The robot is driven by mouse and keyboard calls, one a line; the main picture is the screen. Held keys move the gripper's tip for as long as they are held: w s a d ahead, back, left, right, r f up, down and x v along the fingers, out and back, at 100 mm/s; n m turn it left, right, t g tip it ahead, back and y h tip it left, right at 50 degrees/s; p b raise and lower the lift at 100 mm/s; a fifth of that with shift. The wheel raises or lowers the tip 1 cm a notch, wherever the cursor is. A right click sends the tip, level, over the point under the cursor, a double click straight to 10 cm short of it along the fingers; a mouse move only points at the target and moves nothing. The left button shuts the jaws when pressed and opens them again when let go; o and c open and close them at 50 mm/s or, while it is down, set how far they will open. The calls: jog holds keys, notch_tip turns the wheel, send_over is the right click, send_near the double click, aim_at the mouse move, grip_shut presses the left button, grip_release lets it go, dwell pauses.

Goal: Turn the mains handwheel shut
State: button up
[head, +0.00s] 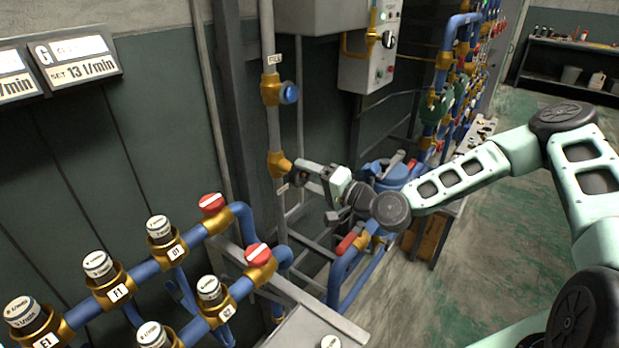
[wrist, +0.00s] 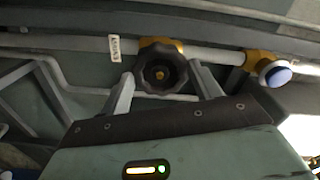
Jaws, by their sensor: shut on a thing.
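The mains handwheel (wrist: 160,72) is a dark, lobed wheel on a brass valve body (wrist: 163,45) in a pale pipe. A small label (wrist: 117,47) sits beside it. In the wrist view, my gripper (wrist: 164,82) has one finger on each side of the wheel, shut on it. In the head view, the brass valve (head: 279,163) is on the upright pipe, and the dark handwheel (head: 299,175) is partly hidden by my gripper (head: 308,180), which reaches it from the right. The wheel's turned position cannot be told.
A blue-capped valve (head: 289,93) with a label reading FILL sits higher on the same pipe; it also shows in the wrist view (wrist: 277,74). Blue pipes with red-capped valves (head: 212,204) stand at the lower left. A grey control box (head: 368,55) is above. Open floor lies at right.

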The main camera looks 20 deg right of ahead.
jog(key=m, duration=0.4)
jog(key=shift+m, duration=0.4)
jog(key=o, duration=1)
jog(key=shift+c, duration=0.2)
jog(key=shift+d, duration=0.1)
jog(key=b+v, duration=0.1)
jog(key=v, duration=0.6)
